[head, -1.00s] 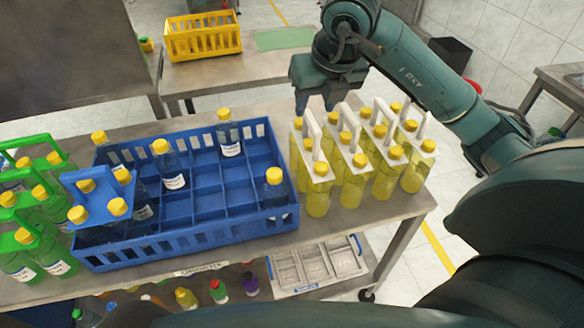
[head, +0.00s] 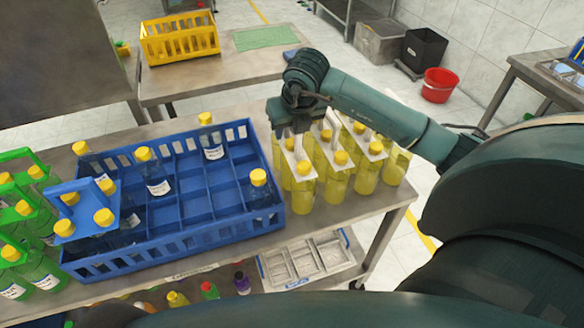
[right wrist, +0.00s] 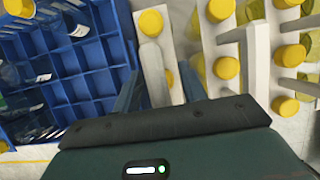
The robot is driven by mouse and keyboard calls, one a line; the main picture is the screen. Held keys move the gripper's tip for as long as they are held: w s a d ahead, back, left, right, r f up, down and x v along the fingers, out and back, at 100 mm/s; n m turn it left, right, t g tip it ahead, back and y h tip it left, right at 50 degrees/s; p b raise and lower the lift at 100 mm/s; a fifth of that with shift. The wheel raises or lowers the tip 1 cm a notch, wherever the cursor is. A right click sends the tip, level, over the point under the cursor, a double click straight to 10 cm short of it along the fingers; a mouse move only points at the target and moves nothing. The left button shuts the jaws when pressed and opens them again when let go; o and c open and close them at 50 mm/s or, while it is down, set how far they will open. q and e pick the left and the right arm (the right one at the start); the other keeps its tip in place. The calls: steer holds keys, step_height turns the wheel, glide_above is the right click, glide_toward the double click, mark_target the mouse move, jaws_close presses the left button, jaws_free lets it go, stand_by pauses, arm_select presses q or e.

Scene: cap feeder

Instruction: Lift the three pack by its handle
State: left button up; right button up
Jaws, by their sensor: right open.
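Several packs of yellow bottles with white top carriers and upright white handles stand in a row to the right of the blue crate. The leftmost pack (head: 300,190) is beside the crate. My right gripper (head: 291,132) is over this pack, pointing down. In the right wrist view its two fingers are spread, with the pack's white handle (right wrist: 154,72) between them. A gap shows beside the handle, and the jaws are not closed on it. The gripper hides the handle's top in the head view. My left gripper is not in view.
Green packs (head: 30,235) stand at the far left. Neighbouring yellow packs (head: 345,172) stand close on the right. A yellow crate (head: 180,42) sits on the back table.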

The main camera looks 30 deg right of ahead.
steer(key=shift+w+f, duration=0.1)
steer(key=shift+f, duration=0.2)
steer(key=shift+c, duration=0.3)
jaws_close()
stand_by(0.8)
steer(key=shift+w+r, duration=0.1)
steer(key=shift+r, duration=0.1)
